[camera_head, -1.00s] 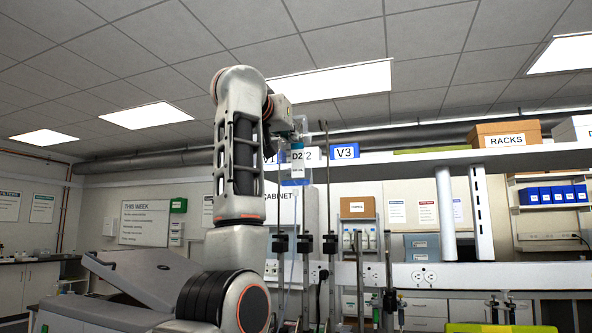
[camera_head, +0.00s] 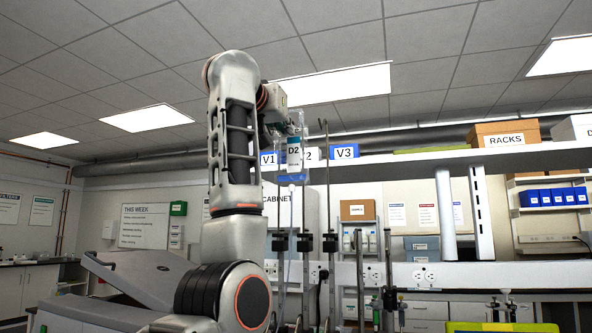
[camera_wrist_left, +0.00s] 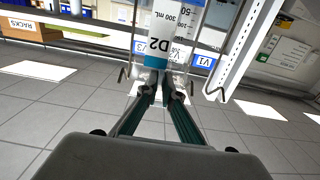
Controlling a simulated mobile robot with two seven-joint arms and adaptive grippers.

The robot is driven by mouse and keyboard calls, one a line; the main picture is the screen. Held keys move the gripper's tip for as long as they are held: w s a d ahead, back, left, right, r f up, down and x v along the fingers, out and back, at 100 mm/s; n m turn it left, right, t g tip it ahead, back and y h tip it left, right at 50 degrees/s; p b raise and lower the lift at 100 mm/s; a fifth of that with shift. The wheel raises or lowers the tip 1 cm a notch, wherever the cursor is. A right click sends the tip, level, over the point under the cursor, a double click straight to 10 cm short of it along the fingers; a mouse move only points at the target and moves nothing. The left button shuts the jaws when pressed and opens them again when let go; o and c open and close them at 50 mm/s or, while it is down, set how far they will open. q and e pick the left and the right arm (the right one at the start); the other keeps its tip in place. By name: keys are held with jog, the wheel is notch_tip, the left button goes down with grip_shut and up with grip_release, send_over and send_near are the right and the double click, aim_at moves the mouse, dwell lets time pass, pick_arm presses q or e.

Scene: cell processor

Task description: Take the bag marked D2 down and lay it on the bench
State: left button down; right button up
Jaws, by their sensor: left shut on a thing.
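The bag marked D2 (camera_head: 294,152) is a clear pouch with a blue and white label, hanging upright with a thin tube below it. My left gripper (camera_head: 287,118) is shut on its top end, high up near the V1 and V3 signs. In the left wrist view, the fingers (camera_wrist_left: 167,92) close at the end of the bag (camera_wrist_left: 172,28), beside its D2 mark. The hook tips of a stand show close by there. Whether the bag is clear of its hook I cannot tell. My right gripper is out of view.
Upright poles (camera_head: 328,200) stand right beside the bag. A V1 sign (camera_head: 268,159) and a V3 sign (camera_head: 345,152) are on the shelf edge (camera_head: 420,163). A box marked RACKS (camera_head: 503,134) sits on that shelf at right.

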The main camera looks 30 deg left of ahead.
pick_arm(q)
jog(key=b+v, duration=0.3)
jog(key=v, duration=0.3)
jog(key=shift+r, duration=0.1)
dwell(0.4)
